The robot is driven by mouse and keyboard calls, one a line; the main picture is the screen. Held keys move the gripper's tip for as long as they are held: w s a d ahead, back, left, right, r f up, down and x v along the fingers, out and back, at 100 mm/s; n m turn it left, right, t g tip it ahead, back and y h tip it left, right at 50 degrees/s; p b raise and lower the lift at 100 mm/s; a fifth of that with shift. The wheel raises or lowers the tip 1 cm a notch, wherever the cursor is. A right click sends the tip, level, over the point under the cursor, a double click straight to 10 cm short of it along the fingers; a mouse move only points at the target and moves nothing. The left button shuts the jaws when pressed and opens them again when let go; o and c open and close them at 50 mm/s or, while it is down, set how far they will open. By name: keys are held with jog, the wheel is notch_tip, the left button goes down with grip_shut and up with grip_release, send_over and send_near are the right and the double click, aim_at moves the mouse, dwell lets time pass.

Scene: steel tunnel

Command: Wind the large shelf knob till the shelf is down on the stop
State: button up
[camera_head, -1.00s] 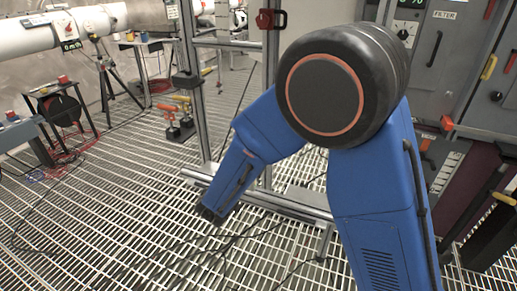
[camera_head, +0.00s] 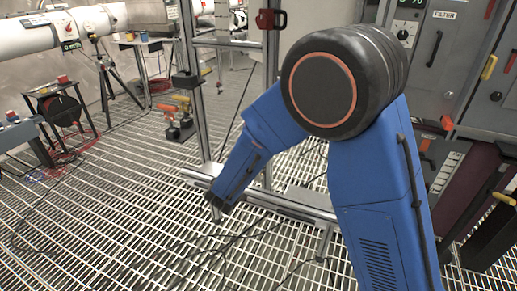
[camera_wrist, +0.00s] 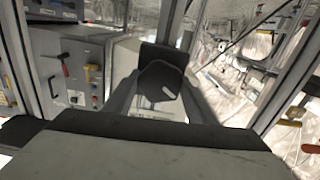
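In the wrist view a dark, many-sided knob-like piece (camera_wrist: 160,82) with a small pale mark sits in the middle, in front of a black block (camera_wrist: 162,55). I take it for the large shelf knob. My gripper (camera_wrist: 160,98) reaches up from the bottom, with a grey bar on each side of that piece; I cannot tell whether they touch it. In the head view my blue arm bends down to a dark end low by the metal frame (camera_head: 197,110). My fingers and the knob do not show clearly there. I cannot make out the shelf's stop.
A grey cabinet (camera_head: 445,50) with handles stands at right in the head view. A cable reel (camera_head: 60,109) is at left. Grating floor (camera_head: 110,210) is mostly clear, with loose cables.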

jog(key=shift+n, duration=0.4)
jog(key=n, duration=1)
jog(key=shift+a+f, duration=0.1)
jog(key=shift+a, duration=0.05)
jog(key=n, duration=0.6)
jog(key=shift+f+n, duration=0.1)
jog(key=shift+n, duration=0.2)
jog(key=n, duration=2.7)
jog(key=shift+s+d+f, duration=0.1)
jog(key=shift+d+f, duration=0.1)
jog(key=shift+d, duration=0.05)
jog(key=shift+n, duration=0.3)
